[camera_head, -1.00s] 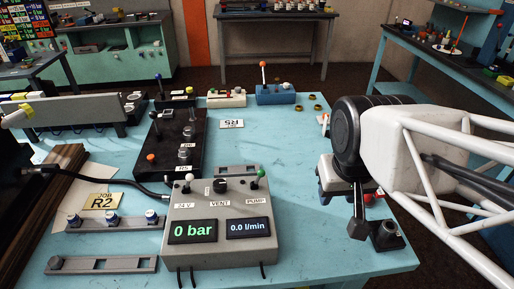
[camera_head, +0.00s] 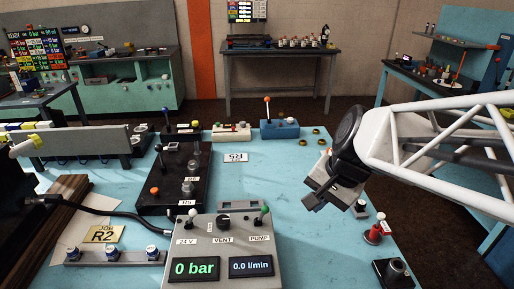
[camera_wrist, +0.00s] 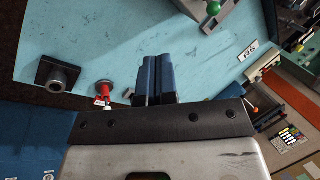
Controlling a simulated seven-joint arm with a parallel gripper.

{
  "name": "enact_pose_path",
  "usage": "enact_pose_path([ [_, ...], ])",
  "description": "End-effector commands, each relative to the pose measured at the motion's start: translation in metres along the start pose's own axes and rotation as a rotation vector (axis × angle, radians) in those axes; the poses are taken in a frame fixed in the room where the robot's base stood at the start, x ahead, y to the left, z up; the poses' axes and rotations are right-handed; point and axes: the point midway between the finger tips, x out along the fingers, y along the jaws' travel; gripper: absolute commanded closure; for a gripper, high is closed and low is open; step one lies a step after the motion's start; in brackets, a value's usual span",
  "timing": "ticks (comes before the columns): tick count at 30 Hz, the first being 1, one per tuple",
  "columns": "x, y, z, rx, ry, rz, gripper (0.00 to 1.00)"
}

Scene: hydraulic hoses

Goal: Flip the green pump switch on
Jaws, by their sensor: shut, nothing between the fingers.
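The green pump switch (camera_head: 264,212) is a short lever with a green ball tip, at the right rear of the grey control box (camera_head: 222,250), above the PUMP label. The lever stands roughly upright; I cannot tell its exact position. The displays read 0 bar and 0.0 l/min. In the wrist view the green ball (camera_wrist: 213,8) shows at the top edge, beyond my fingers and to their right. My gripper (camera_head: 310,202) is over the table to the right of the switch, apart from it. Its two dark blue fingers (camera_wrist: 158,58) are shut and empty.
A white-tipped 24 V switch (camera_head: 192,213) and the black VENT knob (camera_head: 223,219) share the box. A red part (camera_head: 375,233) and a black fitting (camera_head: 394,270) stand near the table's right edge. Clear blue tabletop (camera_head: 275,170) lies behind the box.

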Motion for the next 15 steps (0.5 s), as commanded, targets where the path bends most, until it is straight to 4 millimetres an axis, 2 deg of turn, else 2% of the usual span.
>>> enact_pose_path([
  [6, 0.0049, -0.0116, -0.0133, 0.124, -0.030, -0.052, 1.00],
  [15, 0.0052, -0.0131, -0.0145, 0.140, -0.034, -0.059, 1.00],
])
